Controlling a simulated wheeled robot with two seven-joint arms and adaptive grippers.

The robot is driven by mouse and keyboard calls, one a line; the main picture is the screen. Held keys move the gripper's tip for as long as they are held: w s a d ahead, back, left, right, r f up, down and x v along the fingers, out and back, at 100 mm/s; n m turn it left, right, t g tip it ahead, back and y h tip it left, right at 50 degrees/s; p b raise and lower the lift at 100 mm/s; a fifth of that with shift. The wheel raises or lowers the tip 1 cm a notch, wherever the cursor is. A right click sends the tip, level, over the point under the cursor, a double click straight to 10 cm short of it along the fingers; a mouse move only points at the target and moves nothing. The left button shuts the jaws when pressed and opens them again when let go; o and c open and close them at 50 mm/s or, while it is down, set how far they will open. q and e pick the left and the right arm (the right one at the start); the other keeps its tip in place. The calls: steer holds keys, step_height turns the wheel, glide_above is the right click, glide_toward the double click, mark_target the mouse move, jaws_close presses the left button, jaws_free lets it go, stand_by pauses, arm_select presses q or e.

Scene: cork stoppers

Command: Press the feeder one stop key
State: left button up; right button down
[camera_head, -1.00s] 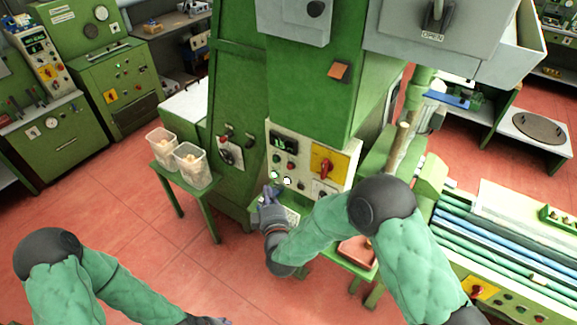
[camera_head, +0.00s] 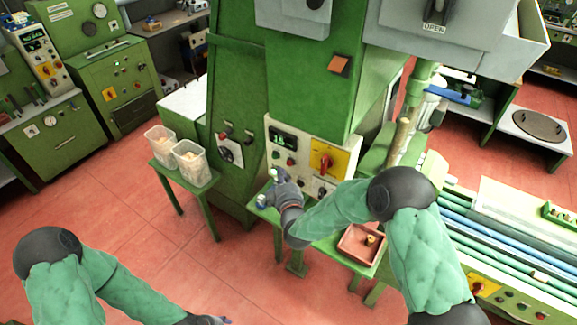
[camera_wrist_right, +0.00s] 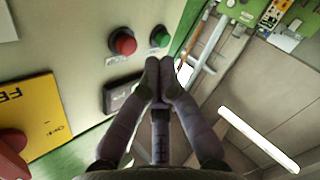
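The control panel (camera_head: 307,176) on the green machine holds a red button (camera_head: 291,161) beside a green button (camera_head: 277,154). In the right wrist view the red button (camera_wrist_right: 122,40) is left of the green button (camera_wrist_right: 160,37); their labels are too small to read. My right gripper (camera_wrist_right: 160,62) is shut and empty, its fingertips together just below the two buttons in that view. It looks apart from both. In the head view the right gripper (camera_head: 268,187) is in front of the panel's lower left. My left gripper (camera_head: 222,320) is cut by the bottom edge.
A yellow plate (camera_head: 338,158) with a red rotary switch (camera_head: 324,164) is right of the buttons. A dark display (camera_head: 283,138) is above them. Two clear bins (camera_head: 192,163) stand on a green stand at the left. A red tray (camera_head: 352,246) sits below my right forearm.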

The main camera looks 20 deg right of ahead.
steer(key=shift+w+d, duration=0.35)
steer(key=shift+d, duration=0.15)
stand_by(1.2)
steer(key=shift+w+d+b, duration=0.25)
steer(key=shift+d+b, duration=0.1)
steer(key=shift+b, duration=0.15)
steer(key=shift+w+d+b, duration=0.25)
steer(key=shift+d+b, duration=0.05)
stand_by(0.7)
steer(key=shift+a+r, duration=0.1)
steer(key=shift+s+a, duration=0.5)
steer(key=shift+a, duration=0.05)
stand_by(0.4)
